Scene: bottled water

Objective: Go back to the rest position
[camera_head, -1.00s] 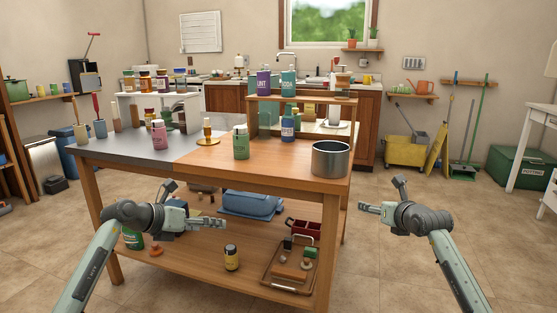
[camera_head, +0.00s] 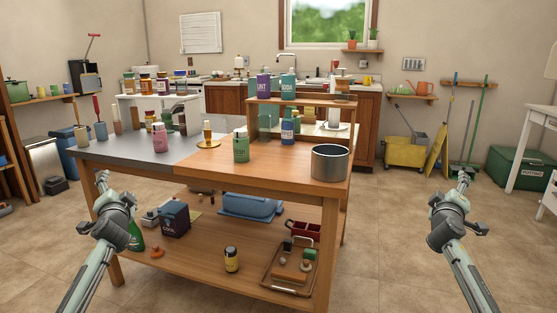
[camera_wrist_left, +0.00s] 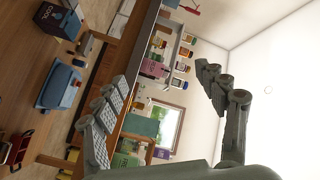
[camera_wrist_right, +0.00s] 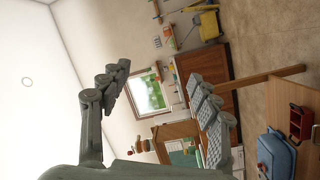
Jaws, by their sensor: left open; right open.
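My left gripper (camera_head: 102,180) points forward at the left of the head view, in front of the table's left front corner. In the left wrist view its fingers (camera_wrist_left: 165,105) are spread apart with nothing between them. My right gripper (camera_head: 463,177) points forward over the open floor to the right of the table. In the right wrist view its fingers (camera_wrist_right: 160,105) are also spread and empty. Both grippers are apart from the bottles and from each other.
The wooden table (camera_head: 270,176) stands between my arms. It carries a metal pot (camera_head: 330,162), a green bottle (camera_head: 241,146), a pink bottle (camera_head: 160,137) and a blue bottle (camera_head: 287,131). Its lower shelf holds a navy box (camera_head: 174,218) and a blue bin (camera_head: 250,205).

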